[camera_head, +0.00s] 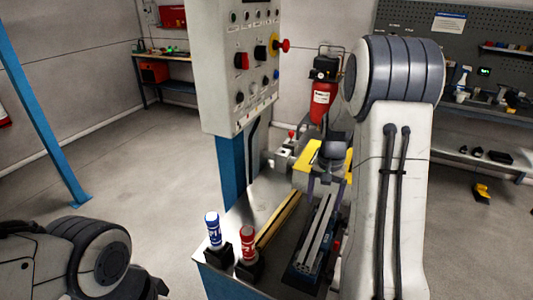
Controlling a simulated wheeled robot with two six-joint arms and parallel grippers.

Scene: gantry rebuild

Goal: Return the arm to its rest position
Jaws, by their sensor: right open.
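My right arm reaches in at the right, its white link and dark ringed joint large in the foreground. My right gripper (326,185) shows partly beside that link, over the metal bench (258,200). Its jaws point down above the far part of a metal rail fixture (313,245) and are open; I see nothing held between them. Whether the jaws touch the rail I cannot tell. My left arm shows only at the bottom left corner, and its gripper is out of view.
Blue (213,230) and red (248,243) capped bottles stand in black holders at the bench's front. A yellow bar (278,220) lies beside the rail. A control panel (238,65) rises behind the bench. A red canister (321,100) stands further back. The floor left is clear.

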